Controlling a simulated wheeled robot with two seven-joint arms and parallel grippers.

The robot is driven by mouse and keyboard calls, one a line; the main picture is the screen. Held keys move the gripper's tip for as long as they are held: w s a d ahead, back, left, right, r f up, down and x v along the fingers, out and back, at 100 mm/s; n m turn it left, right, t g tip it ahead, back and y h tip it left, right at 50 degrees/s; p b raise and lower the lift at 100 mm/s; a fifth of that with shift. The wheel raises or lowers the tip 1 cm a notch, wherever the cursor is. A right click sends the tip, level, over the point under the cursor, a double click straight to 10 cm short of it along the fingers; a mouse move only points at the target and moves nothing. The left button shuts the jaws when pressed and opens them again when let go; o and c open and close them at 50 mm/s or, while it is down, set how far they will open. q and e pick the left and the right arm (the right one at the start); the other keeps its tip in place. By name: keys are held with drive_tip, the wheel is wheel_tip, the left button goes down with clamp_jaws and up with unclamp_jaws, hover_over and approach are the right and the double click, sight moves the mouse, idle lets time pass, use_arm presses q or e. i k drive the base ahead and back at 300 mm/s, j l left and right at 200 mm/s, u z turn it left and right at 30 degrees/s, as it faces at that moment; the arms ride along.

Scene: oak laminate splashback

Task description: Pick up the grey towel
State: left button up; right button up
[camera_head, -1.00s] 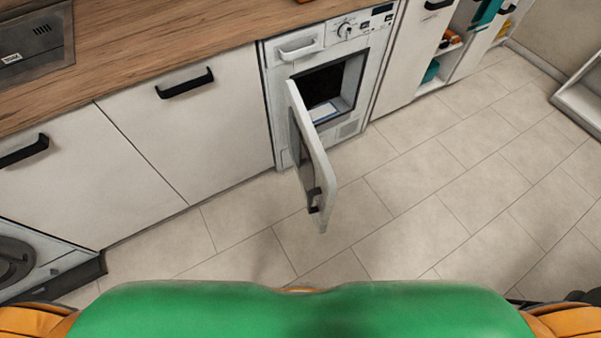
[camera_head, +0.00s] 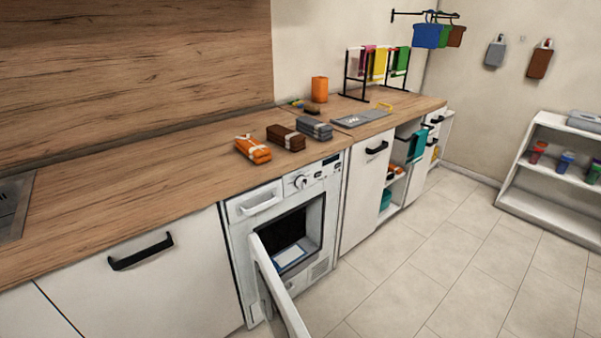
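A grey folded bundle with a pale band (camera_head: 314,128), which looks like a folded towel, lies on the wooden counter above the open washing machine. It is the rightmost of a row of three, beside a brown one (camera_head: 286,138) and an orange one (camera_head: 253,150). Another grey cloth (camera_head: 495,53) hangs on a wall hook at the back right, next to a brown cloth (camera_head: 540,60). Neither of my grippers is in view.
The washing machine door (camera_head: 275,290) stands open into the floor space. A black rack with coloured cloths (camera_head: 376,66), a grey flat board (camera_head: 360,118) and an orange container (camera_head: 320,89) stand farther along the counter. A white shelf (camera_head: 550,205) is at right. The tiled floor between is clear.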

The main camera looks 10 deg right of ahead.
sight(314, 129)
drive_tip(key=i+l, duration=0.25)
drive_tip(key=l, duration=0.15)
drive_tip(key=i+l+u, duration=0.1)
drive_tip(key=i+l, duration=0.15)
drive_tip(key=l, duration=0.15)
drive_tip(key=i+l+u, duration=0.1)
drive_tip(key=i+l, duration=0.15)
drive_tip(key=l, duration=0.15)
drive_tip(key=i+l, duration=0.2)
drive_tip(key=l, duration=0.2)
drive_tip(key=i+l+u, duration=0.1)
drive_tip(key=l, duration=0.35)
drive_tip(key=i+l, duration=0.3)
drive_tip(key=l, duration=0.15)
drive_tip(key=i+l+u, duration=0.1)
drive_tip(key=i+l, duration=0.15)
drive_tip(key=l, duration=0.15)
drive_tip(key=i+l+u, duration=0.1)
drive_tip(key=l, duration=0.35)
drive_tip(key=i, duration=0.05)
